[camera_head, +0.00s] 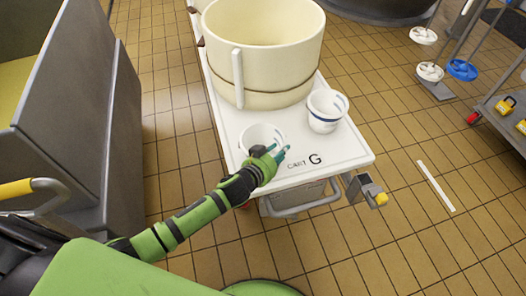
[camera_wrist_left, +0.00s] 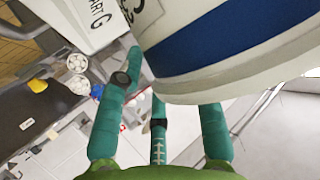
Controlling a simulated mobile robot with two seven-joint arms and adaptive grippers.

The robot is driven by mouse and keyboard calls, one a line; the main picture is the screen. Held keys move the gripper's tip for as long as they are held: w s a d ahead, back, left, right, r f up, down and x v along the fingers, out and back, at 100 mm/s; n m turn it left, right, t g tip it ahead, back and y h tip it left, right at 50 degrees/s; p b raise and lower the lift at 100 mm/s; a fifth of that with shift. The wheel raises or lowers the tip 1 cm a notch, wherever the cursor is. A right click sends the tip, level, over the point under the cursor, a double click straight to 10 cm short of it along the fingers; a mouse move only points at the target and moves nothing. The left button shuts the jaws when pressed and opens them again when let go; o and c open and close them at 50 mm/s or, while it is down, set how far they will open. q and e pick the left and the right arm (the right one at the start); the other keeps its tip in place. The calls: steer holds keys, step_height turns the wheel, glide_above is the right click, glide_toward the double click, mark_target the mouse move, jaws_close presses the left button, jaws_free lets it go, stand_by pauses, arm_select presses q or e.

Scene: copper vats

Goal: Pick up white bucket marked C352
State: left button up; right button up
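A small white bucket (camera_head: 262,136) stands upright near the front left of the white cart top, partly hidden by my left gripper (camera_head: 277,155). In the left wrist view the bucket (camera_wrist_left: 240,75) is very close, with a blue band and dark characters cut off by the frame, so I cannot read its mark. My left gripper (camera_wrist_left: 160,105) has its green fingers spread at the bucket's rim; the ends of two fingers are hidden behind it. A second white bucket (camera_head: 326,112) with a blue band stands to the right. My right gripper is not in view.
The cart (camera_head: 345,152) is marked G. A large cream tub (camera_head: 280,70) stands behind the buckets. A grey metal panel (camera_head: 75,90) is at the left. A rack (camera_head: 505,105) with yellow items stands at the right.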

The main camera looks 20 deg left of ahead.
arm_select(q)
jaws_close()
steer(key=shift+r, duration=0.1)
